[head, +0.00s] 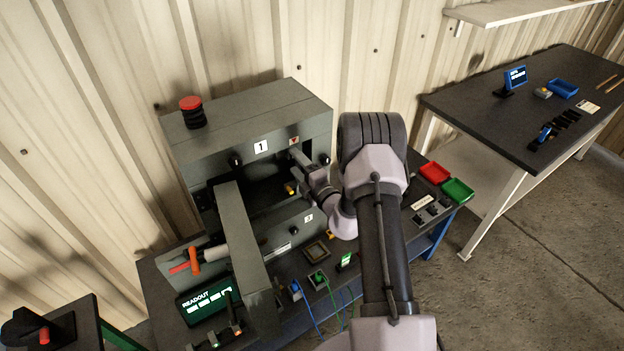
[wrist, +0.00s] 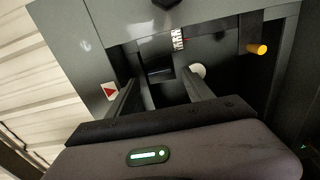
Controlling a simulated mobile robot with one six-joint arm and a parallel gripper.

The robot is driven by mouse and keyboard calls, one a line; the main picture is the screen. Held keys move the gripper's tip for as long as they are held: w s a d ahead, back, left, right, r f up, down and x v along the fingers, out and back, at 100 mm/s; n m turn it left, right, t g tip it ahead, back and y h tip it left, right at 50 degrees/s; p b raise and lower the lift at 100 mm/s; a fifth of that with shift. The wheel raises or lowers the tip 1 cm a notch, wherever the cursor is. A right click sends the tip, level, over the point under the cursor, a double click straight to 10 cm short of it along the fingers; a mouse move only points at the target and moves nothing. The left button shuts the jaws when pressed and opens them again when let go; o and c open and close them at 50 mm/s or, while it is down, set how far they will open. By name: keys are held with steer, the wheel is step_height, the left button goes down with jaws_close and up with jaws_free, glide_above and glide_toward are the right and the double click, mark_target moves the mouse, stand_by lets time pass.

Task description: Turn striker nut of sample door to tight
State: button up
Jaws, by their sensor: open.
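The grey enclosure (head: 235,140) stands on the bench with its front open. A long grey panel (head: 242,250), which looks like its door, swings out towards me. My gripper (head: 296,158) is at the right side of the opening. In the wrist view my gripper (wrist: 162,88) is open, its two fingers reaching towards the dark opening with nothing clearly held between them. A dark block (wrist: 155,68), a white-marked strip (wrist: 177,40) and a pale round part (wrist: 198,71) show beyond the fingers. I cannot tell which part is the striker nut.
A yellow-orange peg (wrist: 257,49) sticks out right of the fingers. A red button (head: 190,103) tops the enclosure. An orange handle (head: 194,260), a readout (head: 205,303), a red bin (head: 435,173) and a green bin (head: 457,190) are around it. A second table (head: 470,110) stands right.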

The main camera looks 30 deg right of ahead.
steer(key=s, duration=1.4)
steer(key=shift+d, duration=0.25)
steer(key=shift+s, duration=0.1)
